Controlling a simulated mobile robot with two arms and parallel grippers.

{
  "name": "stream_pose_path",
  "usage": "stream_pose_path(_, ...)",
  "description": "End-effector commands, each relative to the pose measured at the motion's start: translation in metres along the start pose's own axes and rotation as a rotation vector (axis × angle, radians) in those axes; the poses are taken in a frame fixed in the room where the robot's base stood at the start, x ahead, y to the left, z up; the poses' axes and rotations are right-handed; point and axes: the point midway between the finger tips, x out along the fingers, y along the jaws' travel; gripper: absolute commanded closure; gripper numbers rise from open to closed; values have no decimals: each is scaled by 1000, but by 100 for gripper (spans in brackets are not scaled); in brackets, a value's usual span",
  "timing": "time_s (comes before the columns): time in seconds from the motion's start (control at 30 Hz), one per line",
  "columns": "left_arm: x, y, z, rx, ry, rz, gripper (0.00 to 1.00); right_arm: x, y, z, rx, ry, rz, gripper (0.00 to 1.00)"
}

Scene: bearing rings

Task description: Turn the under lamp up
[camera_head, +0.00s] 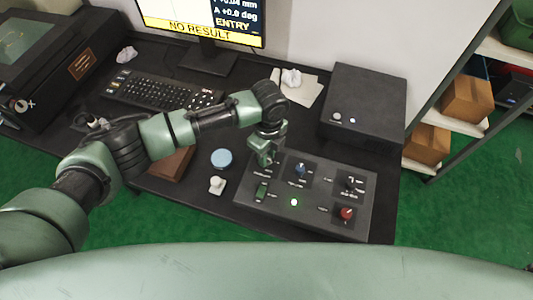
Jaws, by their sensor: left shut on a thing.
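A dark control panel (325,211) lies at the front right of the black desk. It carries a blue knob (300,170), a dark knob (351,184) at the right, a red knob (346,213), a green switch (262,191) and a lit white-green button (294,202). The labels are too small to read. My left gripper (265,159) is over the panel's upper left corner, pointing down. It is shut on a control there, which the fingers mostly hide. My right gripper is out of view.
A monitor (205,30) reads "NO RESULT". A keyboard (150,92), a black box (362,105), a blue disc (221,158) and a small whitish piece (217,185) are on the desk. Shelves with cardboard boxes (466,100) stand at right.

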Motion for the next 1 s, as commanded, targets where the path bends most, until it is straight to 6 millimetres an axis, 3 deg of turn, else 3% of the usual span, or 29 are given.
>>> stream_pose_path(0.73, -2, -2, 0, 88, -4, -4, 100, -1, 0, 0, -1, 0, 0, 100)
stream_pose_path(0.77, -2, -2, 0, 88, -4, -4, 70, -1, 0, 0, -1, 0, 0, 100)
stream_pose_path(0.8, -2, -2, 0, 88, -4, -4, 59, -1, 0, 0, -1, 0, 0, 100)
stream_pose_path(0.83, -2, -2, 0, 88, -4, -4, 54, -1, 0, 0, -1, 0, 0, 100)
stream_pose_path(1.0, -1, -1, 0, 88, -3, -2, 54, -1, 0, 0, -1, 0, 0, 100)
